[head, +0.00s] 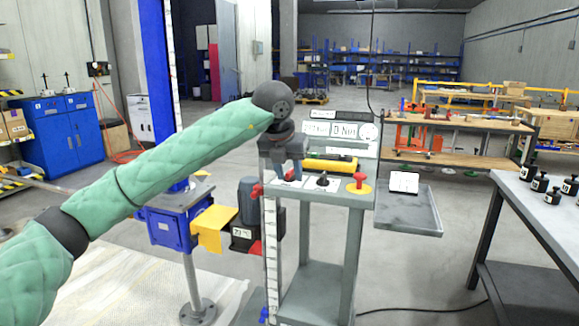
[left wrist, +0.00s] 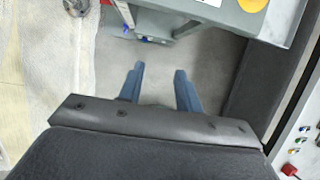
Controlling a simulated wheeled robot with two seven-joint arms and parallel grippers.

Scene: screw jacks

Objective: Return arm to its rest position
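My left arm, in a green quilted sleeve, reaches in from the left of the head view. Its gripper (head: 290,172) points down over the left part of the grey control stand (head: 335,195). In the left wrist view the two blue fingers of the left gripper (left wrist: 160,88) are apart, with only floor between them. The stand's top carries a black knob (head: 322,180) and a red knob on a yellow disc (head: 359,184). My right gripper is in neither view.
A blue screw jack unit (head: 168,228) with a motor stands left of the control stand. A grey side tray (head: 408,214) juts out at its right. A table (head: 540,205) with several small black objects is at the right. Open floor lies between them.

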